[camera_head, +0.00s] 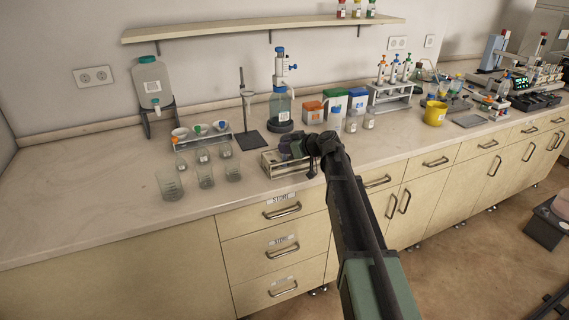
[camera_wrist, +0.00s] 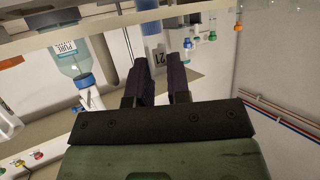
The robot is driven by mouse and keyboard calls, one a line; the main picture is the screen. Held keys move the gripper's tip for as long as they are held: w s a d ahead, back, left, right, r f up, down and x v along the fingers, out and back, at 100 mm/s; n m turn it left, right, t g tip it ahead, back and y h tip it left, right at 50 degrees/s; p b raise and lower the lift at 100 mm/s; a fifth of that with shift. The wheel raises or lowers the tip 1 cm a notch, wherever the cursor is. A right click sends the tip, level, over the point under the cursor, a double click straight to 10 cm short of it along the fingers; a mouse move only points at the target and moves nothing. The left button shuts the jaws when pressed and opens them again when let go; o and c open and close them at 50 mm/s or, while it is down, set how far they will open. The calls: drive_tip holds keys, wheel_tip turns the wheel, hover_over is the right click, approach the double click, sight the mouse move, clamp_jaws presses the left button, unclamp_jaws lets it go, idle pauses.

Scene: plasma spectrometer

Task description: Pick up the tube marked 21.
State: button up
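In the wrist view, a tube bearing a white label with 21 (camera_wrist: 161,59) shows between and beyond the tips of my gripper (camera_wrist: 161,72). The two dark fingers stand apart, and the left one hides part of the tube. I see no clear contact between fingers and tube. In the head view, my gripper (camera_head: 298,150) is low over a small wooden rack (camera_head: 270,170) near the front edge of the counter. My gripper and arm hide much of the rack, and the number 21 cannot be read there.
Glass beakers (camera_head: 205,176) and a stand with funnels (camera_head: 217,137) are left of the rack. A dispenser bottle (camera_head: 281,105) and coloured boxes (camera_head: 335,98) stand behind it. Small jars (camera_head: 368,120) stand to the right. The counter's left part (camera_head: 80,200) is clear.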

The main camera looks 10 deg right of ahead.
clamp_jaws()
wheel_tip(320, 180, up, 20)
drive_tip(key=p, duration=2)
